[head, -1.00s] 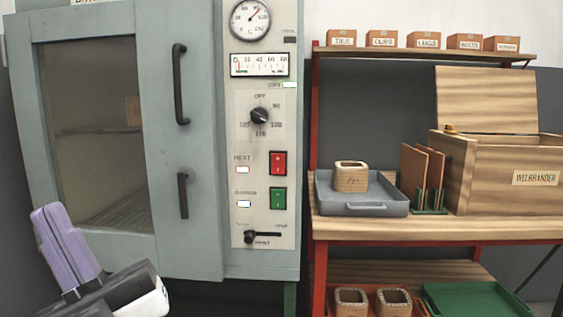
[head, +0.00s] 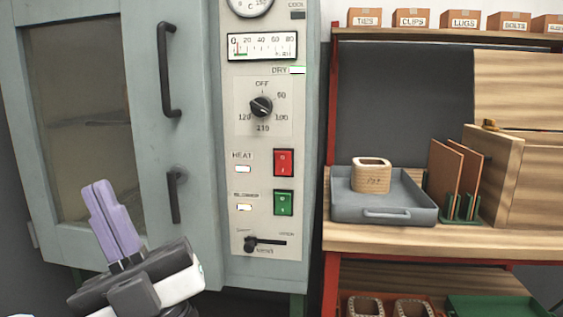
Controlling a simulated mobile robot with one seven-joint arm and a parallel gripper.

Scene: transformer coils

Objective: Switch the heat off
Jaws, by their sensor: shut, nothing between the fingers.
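A red rocker switch (head: 283,163) sits on the oven's control panel, right of the HEAT label. The HEAT lamp (head: 243,169) below the label looks bright. A green rocker switch (head: 283,203) sits under the red one, with a second lit lamp (head: 244,207) to its left. A black rotary dial (head: 261,106) is above them. My gripper (head: 108,217) has purple fingers that are shut and empty. It stands in front of the oven door's lower part, left of the panel and apart from the switches.
The grey oven door (head: 90,130) is closed, with a black upper handle (head: 168,72) and lower handle (head: 175,195) projecting between my gripper and the panel. A workbench (head: 400,238) with a grey tray (head: 350,211) stands at right.

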